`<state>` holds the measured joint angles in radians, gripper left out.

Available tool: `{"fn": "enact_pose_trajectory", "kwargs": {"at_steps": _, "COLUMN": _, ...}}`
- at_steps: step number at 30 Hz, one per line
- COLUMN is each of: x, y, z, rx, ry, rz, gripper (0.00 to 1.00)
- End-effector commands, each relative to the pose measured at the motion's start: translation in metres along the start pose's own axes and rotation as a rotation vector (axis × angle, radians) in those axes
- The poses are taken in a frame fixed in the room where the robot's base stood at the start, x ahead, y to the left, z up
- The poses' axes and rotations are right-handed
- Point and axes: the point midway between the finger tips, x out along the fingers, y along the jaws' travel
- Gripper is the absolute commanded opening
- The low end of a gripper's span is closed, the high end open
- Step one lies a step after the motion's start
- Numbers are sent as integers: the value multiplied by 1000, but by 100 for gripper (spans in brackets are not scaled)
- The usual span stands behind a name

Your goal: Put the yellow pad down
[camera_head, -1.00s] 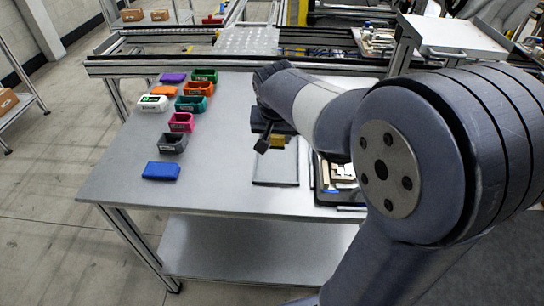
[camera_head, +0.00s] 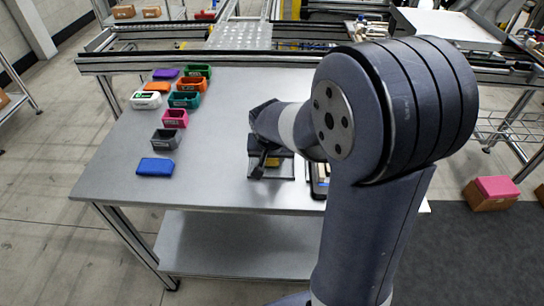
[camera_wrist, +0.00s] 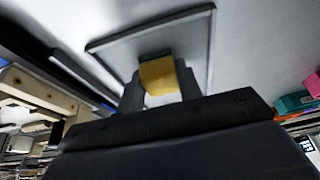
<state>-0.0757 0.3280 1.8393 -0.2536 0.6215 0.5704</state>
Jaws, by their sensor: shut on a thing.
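The yellow pad (camera_head: 273,162) is held between the fingers of my gripper (camera_head: 268,160). In the wrist view the pad (camera_wrist: 158,75) sits between the fingertips, with part of it hidden by the gripper body. My gripper is shut on it, over a flat grey square plate with a dark rim (camera_head: 284,178) on the table. The plate's rim (camera_wrist: 150,29) also shows in the wrist view around the pad. I cannot tell whether the pad touches the plate.
A dark tray with pale pieces (camera_head: 320,182) stands just right of the plate, partly behind my arm. A blue block (camera_head: 155,167), a grey bin (camera_head: 165,139) and several coloured bins stand on the left of the table (camera_head: 215,185). The table between them is clear.

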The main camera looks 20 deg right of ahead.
Motion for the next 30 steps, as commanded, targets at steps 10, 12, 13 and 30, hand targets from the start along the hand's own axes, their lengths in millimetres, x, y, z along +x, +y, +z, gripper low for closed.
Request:
{"fn": "enact_pose_trajectory", "kwargs": {"at_steps": 10, "x": 2, "y": 0, "z": 1, "rx": 0, "ry": 0, "rz": 0, "gripper": 54}}
{"fn": "enact_pose_trajectory", "kwargs": {"at_steps": 12, "x": 2, "y": 0, "z": 1, "rx": 0, "ry": 0, "rz": 0, "gripper": 56}}
{"fn": "enact_pose_trajectory", "kwargs": {"at_steps": 13, "x": 2, "y": 0, "z": 1, "rx": 0, "ry": 0, "rz": 0, "gripper": 56}}
{"fn": "enact_pose_trajectory", "kwargs": {"at_steps": 30, "x": -54, "y": -1, "z": -2, "rx": 0, "ry": 6, "rz": -3, "gripper": 56}}
